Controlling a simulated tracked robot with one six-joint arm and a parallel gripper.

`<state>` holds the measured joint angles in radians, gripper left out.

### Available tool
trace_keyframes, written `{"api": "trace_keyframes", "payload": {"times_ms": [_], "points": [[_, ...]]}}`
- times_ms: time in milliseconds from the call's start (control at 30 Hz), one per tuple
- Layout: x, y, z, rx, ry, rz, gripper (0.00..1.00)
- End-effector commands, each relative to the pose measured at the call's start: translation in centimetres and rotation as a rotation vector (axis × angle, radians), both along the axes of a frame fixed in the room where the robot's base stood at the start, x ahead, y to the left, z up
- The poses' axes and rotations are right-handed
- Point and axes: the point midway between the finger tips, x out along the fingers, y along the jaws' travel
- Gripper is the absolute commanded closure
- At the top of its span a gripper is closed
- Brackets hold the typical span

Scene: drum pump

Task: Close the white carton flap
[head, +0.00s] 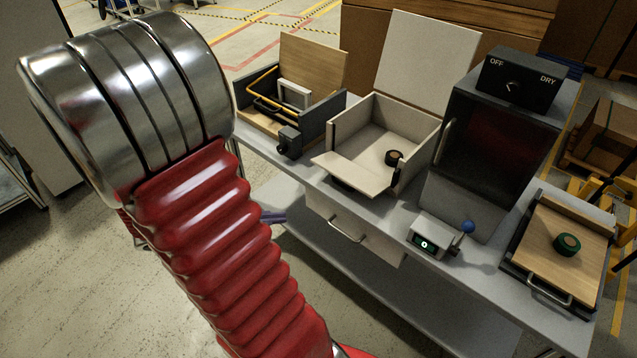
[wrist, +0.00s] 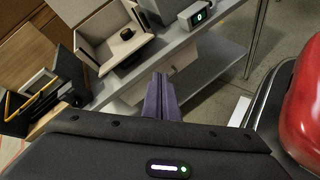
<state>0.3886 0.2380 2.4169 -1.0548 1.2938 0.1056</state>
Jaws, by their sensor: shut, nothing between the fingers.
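The white carton (head: 341,132) stands open on the bench; the wrist view shows it (wrist: 133,44) at the upper left. A large white panel (head: 425,55) stands up at its back. A smaller white flap (head: 352,174) tilts outward at its front. A brown and black round piece (head: 394,158) lies inside. My gripper's purple fingers (wrist: 160,98) are shut and empty in the wrist view, apart from the carton. In the head view only a bit of my gripper (head: 271,217) shows behind the red arm, low and left of the carton.
A dark box with a wooden lid and yellow bar (head: 262,85) stands left of the carton. A dark oven-like cabinet (head: 500,140) stands close on its right. A drawer handle (head: 346,230) sticks out below.

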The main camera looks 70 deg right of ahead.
Motion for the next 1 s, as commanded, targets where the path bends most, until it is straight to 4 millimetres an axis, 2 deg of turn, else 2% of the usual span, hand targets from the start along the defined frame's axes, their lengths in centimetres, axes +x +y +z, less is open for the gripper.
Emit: {"api": "trace_keyframes", "payload": {"times_ms": [200, 500, 800, 1000], "points": [[-1.2, -3.6, -1.8, -0.045, 0.193, 0.057, 1.0], [-2.2, -7.9, -5.0, -0.08, 0.422, 0.17, 1.0], [-3.0, -11.2, -9.8, -0.081, 0.61, 0.314, 1.0], [-3.5, -12.4, -13.2, -0.068, 0.692, 0.411, 1.0]]}}
